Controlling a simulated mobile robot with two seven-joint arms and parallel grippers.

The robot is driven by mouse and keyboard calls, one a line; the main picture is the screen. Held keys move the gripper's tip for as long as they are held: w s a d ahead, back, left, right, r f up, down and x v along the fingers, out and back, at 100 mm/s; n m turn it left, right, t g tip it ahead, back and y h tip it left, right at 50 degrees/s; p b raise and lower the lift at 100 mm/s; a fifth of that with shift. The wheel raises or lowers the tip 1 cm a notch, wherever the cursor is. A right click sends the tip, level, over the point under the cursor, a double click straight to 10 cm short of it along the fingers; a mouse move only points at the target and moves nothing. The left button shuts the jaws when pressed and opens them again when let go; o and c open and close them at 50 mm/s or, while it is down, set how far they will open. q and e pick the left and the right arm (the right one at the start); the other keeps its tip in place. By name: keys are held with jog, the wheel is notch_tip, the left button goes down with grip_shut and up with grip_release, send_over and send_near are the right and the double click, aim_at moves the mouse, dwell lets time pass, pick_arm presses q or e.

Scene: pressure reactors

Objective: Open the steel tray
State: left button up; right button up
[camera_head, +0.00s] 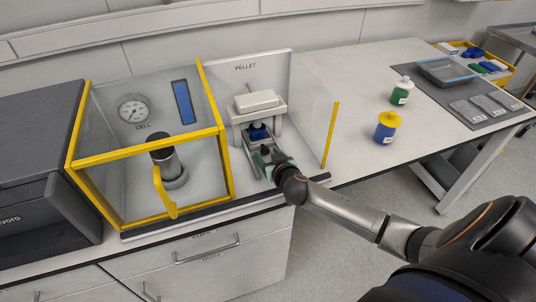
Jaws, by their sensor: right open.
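In the head view, a small grey steel tray (250,164) sits low at the front of the white pellet press (257,103), inside the bay labelled PELLET. A blue part (258,132) of the press stands above it. My right arm comes in from the right, and my right gripper (264,157) is open at the tray's front. The gripper covers part of the tray, and I cannot tell whether its fingers touch it. How far the tray is out cannot be told. My left gripper is not in view.
A yellow-framed clear cell (148,156) with a gauge stands left of the bay. A clear panel with a yellow edge (330,135) stands right of it. A yellow-capped blue jar (387,127) and a white-capped green bottle (401,91) stand farther right. The bench between is clear.

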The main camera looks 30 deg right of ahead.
jog(key=shift+w, duration=0.15)
jog(key=shift+f, duration=0.1)
grip_shut()
dwell(0.4)
dwell(0.9)
